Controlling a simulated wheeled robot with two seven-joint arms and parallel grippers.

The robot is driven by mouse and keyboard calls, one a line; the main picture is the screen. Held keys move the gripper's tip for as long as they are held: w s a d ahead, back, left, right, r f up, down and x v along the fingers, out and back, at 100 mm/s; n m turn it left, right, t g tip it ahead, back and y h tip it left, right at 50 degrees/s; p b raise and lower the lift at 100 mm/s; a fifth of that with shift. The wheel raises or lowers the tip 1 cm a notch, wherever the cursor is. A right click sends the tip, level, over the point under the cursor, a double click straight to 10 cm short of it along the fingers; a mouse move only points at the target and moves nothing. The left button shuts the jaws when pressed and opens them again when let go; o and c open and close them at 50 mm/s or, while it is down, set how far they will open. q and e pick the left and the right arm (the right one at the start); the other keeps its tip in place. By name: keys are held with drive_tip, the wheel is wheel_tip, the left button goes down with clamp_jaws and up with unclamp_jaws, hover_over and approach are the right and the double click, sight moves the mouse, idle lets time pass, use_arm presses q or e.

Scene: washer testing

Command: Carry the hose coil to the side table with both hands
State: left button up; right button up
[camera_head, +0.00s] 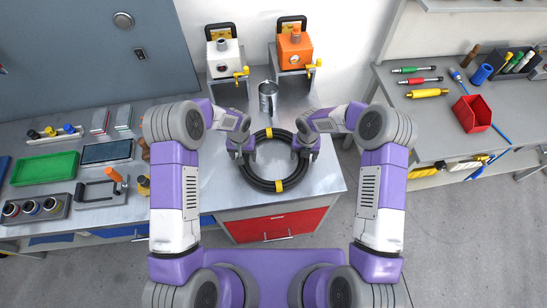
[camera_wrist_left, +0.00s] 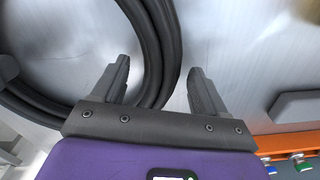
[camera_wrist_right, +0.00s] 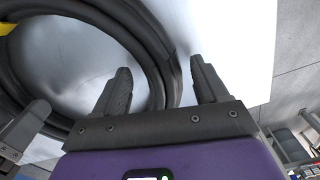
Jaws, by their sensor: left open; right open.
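The hose coil (camera_head: 273,184) is a black ring with yellow bands at its near and far sides. It lies on the metal bench in front of me. My left gripper (camera_head: 240,155) is open at the coil's left side. In the left wrist view its fingers (camera_wrist_left: 156,85) stand apart on either side of the coil's black strands (camera_wrist_left: 157,45). My right gripper (camera_head: 307,154) is open at the coil's right side. In the right wrist view its fingers (camera_wrist_right: 160,85) also stand on either side of the strands (camera_wrist_right: 150,45). The side table (camera_head: 440,140) is at the right.
The side table holds a red bin (camera_head: 472,114), screwdrivers and a yellow tool (camera_head: 427,93); its near left part looks bare. A metal jug (camera_head: 268,97) stands behind the coil. White (camera_head: 224,55) and orange (camera_head: 295,48) devices stand at the back. A floor gap separates bench and side table.

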use_arm(q)
drive_tip(key=shift+f, duration=0.35)
use_arm(e)
drive_tip(key=shift+f, duration=0.4)
use_arm(q)
drive_tip(key=shift+c, duration=0.3)
use_arm(e)
drive_tip(key=shift+c, duration=0.3)
use_arm(q)
clamp_jaws()
use_arm(e)
clamp_jaws()
drive_tip(key=shift+r, duration=0.1)
